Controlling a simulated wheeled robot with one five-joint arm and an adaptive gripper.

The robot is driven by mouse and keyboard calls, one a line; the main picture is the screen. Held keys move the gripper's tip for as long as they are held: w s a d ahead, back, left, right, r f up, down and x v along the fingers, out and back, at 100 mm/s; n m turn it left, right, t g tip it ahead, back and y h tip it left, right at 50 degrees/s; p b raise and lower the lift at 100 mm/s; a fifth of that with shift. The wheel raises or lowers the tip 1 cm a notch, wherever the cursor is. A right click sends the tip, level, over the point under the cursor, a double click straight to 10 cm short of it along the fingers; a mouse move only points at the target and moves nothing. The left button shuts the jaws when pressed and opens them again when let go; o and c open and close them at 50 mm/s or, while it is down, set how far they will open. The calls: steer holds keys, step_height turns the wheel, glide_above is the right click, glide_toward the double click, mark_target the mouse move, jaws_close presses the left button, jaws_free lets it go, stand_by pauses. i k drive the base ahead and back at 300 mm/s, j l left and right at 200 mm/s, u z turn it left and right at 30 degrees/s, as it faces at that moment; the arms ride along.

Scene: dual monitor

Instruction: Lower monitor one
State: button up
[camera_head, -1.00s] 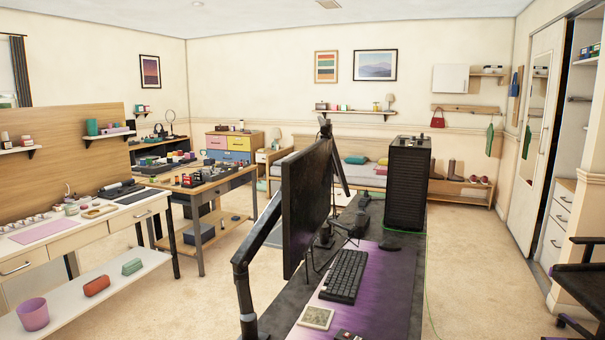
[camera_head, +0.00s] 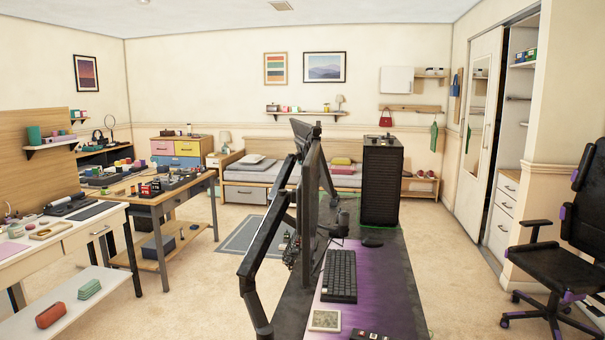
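Two monitors on arm mounts stand on the dark desk, one behind the other. The nearer monitor (camera_head: 312,205) is seen almost edge-on, held by a black jointed arm (camera_head: 262,240) that rises from the desk's left edge. The farther monitor (camera_head: 304,131) shows only its upper part, behind and above the nearer one. I cannot tell which of them is monitor one. My gripper is not in view.
The desk (camera_head: 408,285) carries a purple mat, keyboard (camera_head: 339,276), mouse (camera_head: 372,241) and black computer tower (camera_head: 381,182). An office chair (camera_head: 560,255) stands at right. A wooden workbench (camera_head: 165,196) is at left. Carpet between desk and chair is clear.

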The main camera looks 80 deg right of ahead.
mark_target(285, 174)
steer(key=i+l+z, duration=0.35)
steer(key=z, duration=0.15)
steer(key=i+l+z, duration=0.1)
steer(key=i+z, duration=0.85)
steer(key=i+j+z, duration=0.3)
steer(key=i+z, duration=0.2)
steer(key=i+j+z, duration=0.5)
steer(key=l, duration=0.1)
